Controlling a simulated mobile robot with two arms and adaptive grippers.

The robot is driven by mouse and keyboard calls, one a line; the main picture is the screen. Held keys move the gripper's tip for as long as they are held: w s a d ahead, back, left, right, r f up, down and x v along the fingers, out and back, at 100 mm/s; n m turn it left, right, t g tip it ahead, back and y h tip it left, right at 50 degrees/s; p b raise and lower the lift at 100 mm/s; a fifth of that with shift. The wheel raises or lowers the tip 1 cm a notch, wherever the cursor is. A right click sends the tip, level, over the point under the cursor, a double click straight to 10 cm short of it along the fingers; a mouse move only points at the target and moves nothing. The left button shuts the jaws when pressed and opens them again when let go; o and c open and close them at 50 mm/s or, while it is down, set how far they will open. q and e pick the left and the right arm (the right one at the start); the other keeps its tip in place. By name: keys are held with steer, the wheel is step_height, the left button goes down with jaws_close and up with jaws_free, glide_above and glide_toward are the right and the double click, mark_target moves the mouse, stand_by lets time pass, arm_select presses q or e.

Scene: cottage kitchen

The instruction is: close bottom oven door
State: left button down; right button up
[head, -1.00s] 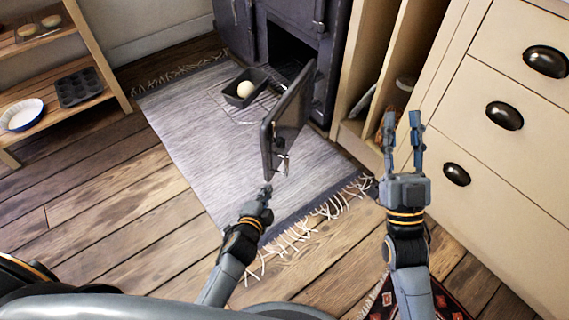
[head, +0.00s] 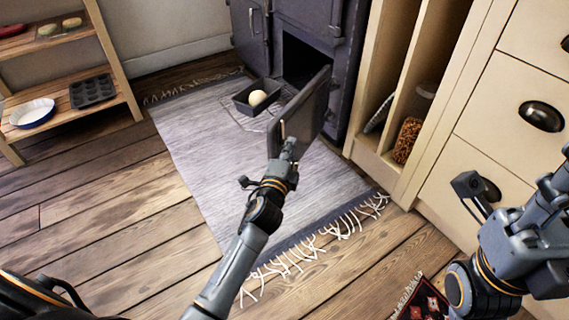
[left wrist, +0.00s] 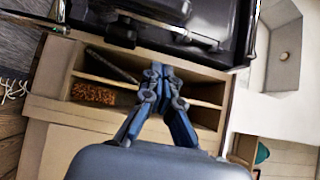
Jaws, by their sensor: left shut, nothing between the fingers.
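The bottom oven door (head: 308,112) stands swung open above the rug, out from the dark oven opening (head: 300,62). My left gripper (head: 288,148) is shut and empty. Its tips lie at the door's near lower edge in the head view, and I cannot tell whether they touch it. The shut fingers also show in the left wrist view (left wrist: 164,72), in front of the cream cubby shelves, with the dark stove above them. My right gripper (head: 552,200) is at the right edge, partly cut off, and its finger opening is not clear.
The cubby unit (head: 405,120) and drawers (head: 500,120) stand right. A wooden shelf (head: 90,108) is left. The grey rug (head: 215,150) is mostly clear.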

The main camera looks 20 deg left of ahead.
mark_target(281, 128)
arm_select(q)
steer(key=shift+w+a+b, duration=0.15)
steer(key=shift+w+a, duration=0.25)
steer(key=shift+a, duration=0.25)
steer(key=shift+w+a+b, duration=0.2)
steer(key=shift+w+a, duration=0.2)
steer(key=shift+a, duration=0.3)
steer(key=shift+w+a+b, duration=0.15)
steer(key=shift+w+a, duration=0.25)
steer(key=shift+a, duration=0.25)
steer(key=shift+a, duration=0.15)
